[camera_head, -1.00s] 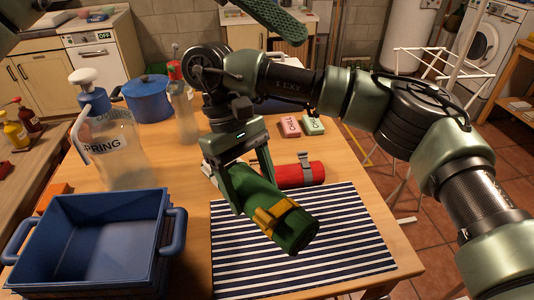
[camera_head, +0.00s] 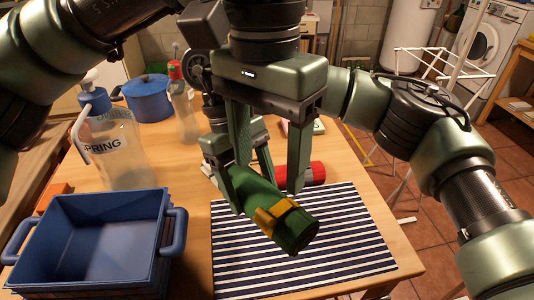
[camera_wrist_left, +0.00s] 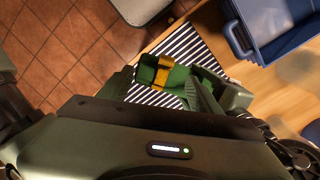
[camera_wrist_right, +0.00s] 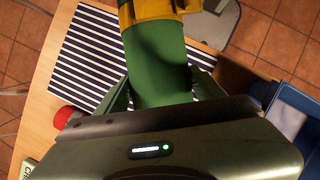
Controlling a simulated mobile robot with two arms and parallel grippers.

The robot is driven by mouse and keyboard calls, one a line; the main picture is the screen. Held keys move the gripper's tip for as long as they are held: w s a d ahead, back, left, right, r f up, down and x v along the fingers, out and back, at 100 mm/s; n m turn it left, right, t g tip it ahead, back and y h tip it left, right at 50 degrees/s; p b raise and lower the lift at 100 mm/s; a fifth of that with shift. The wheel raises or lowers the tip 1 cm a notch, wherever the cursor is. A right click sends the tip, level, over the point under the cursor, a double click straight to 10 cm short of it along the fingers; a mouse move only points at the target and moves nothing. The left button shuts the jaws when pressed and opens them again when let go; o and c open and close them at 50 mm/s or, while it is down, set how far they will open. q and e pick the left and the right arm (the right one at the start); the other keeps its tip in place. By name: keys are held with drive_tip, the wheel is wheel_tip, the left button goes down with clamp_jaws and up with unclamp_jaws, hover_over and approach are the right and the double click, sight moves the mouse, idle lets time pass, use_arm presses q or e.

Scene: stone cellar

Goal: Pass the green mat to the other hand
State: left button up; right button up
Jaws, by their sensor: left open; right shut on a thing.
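The rolled green mat (camera_head: 275,205) has a yellow strap near its free end. It is tilted, held above the striped cloth. My right gripper (camera_head: 246,188) is shut on its far end; the right wrist view shows the green mat (camera_wrist_right: 158,65) reaching out from between the fingers. My left gripper (camera_head: 270,178) is open and points down just above the green mat, one finger toward each side. In the left wrist view the green mat (camera_wrist_left: 182,78) and its strap show between and beyond the open fingers. Whether the left fingers touch it I cannot tell.
A red roll (camera_head: 317,172) lies behind on the table, partly hidden by my left finger. The striped cloth (camera_head: 335,245) lies below. A blue crate (camera_head: 85,275) stands at left, with a labelled bottle (camera_head: 118,150) and blue pot (camera_head: 148,97) behind it.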

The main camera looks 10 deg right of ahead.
sight(267, 215)
use_arm(q)
wheel_tip(267, 215, down, 12)
drive_tip(key=shift+w+f+m+t, duration=0.15)
drive_tip(key=shift+m+t, duration=0.25)
drive_tip(key=shift+m, duration=0.6)
use_arm(e)
drive_tip(key=shift+r, duration=0.1)
use_arm(q)
clamp_jaws()
use_arm(e)
drive_tip(key=o, duration=2)
